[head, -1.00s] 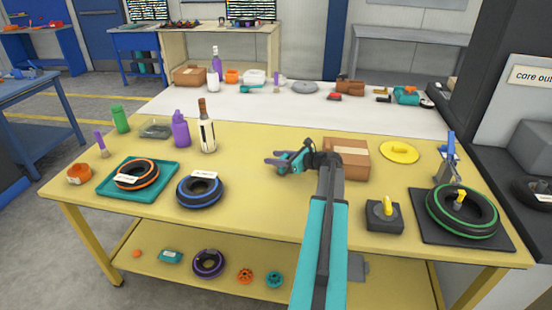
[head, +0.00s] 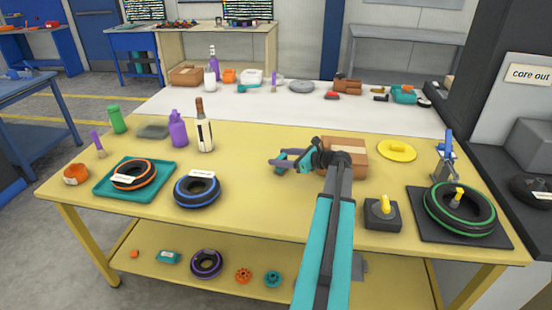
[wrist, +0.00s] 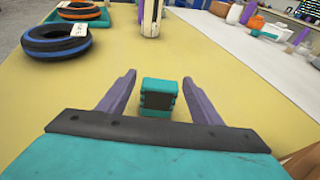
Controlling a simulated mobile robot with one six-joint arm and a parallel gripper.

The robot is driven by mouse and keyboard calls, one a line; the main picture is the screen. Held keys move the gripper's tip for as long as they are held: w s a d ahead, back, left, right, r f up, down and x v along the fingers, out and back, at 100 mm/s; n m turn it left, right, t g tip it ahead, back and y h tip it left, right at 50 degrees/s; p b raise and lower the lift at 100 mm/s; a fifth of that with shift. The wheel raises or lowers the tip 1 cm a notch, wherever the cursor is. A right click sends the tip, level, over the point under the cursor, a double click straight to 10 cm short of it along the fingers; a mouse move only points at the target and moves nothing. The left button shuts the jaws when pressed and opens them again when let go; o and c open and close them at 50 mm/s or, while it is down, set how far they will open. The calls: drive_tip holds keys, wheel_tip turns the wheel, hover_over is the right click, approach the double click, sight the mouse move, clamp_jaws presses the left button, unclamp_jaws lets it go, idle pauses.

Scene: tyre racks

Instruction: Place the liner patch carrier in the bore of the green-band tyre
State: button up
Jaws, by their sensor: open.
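The green-band tyre (head: 432,218) lies flat on a dark square mat at the right of the yellow table. A small piece with a yellow knob (head: 458,196) stands in its bore. A similar yellow knob (head: 384,204) tops a dark block (head: 383,219) left of that tyre. I cannot tell which of these is the liner patch carrier. My gripper (head: 277,162) is over the middle of the table, well left of the tyre. In the wrist view its purple fingers (wrist: 158,98) are spread, with a teal, dark-faced block (wrist: 158,95) between them, touching neither.
A cardboard box (head: 346,155) stands just behind my arm. A blue-band tyre (head: 198,190) and an orange-band tyre on a teal tray (head: 158,188) lie to the left. Bottles and a yellow disc (head: 397,151) stand farther back. A blue-topped tool (head: 447,155) stands behind the green-band tyre.

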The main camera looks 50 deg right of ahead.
drive_tip(key=v, duration=0.8)
drive_tip(key=shift+b, duration=0.3)
